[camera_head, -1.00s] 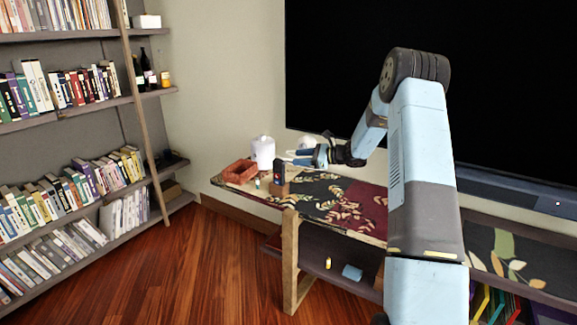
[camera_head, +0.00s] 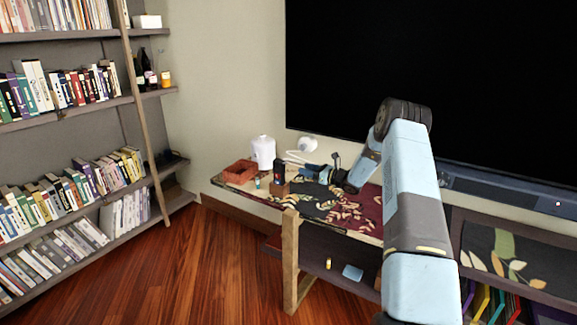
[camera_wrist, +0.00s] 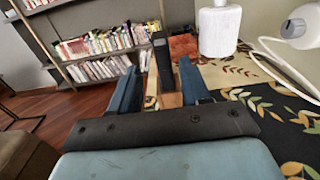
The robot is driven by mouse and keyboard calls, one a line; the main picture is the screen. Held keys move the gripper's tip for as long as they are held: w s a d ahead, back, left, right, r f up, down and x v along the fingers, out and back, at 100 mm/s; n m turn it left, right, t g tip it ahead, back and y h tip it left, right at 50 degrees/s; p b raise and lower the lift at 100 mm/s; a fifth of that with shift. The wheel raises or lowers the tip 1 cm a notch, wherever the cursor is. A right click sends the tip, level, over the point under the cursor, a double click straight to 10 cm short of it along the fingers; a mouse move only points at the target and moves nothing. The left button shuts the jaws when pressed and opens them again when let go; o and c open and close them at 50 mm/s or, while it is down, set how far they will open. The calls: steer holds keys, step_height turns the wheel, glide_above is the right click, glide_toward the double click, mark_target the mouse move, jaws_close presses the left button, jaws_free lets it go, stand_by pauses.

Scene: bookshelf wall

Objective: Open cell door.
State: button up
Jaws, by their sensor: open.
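No cell door can be made out for certain. A small upright black device (camera_head: 279,171) stands on a wooden block (camera_head: 280,188) near the left end of the patterned table. My gripper (camera_head: 302,169) is open and low over the table, just right of the device. In the wrist view the black device (camera_wrist: 162,66) shows between the two blue fingers of my gripper (camera_wrist: 157,80), in line with the gap. I cannot tell whether the fingertips reach it. The wooden block is partly hidden behind my gripper in that view.
A white lamp-like thing (camera_head: 307,144) with a cable is behind. A large black screen (camera_head: 430,70) is at the back; bookshelves (camera_head: 70,130) are left.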

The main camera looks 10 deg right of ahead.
mark_target(280, 163)
steer(key=x, duration=1)
jaws_close()
stand_by(0.4)
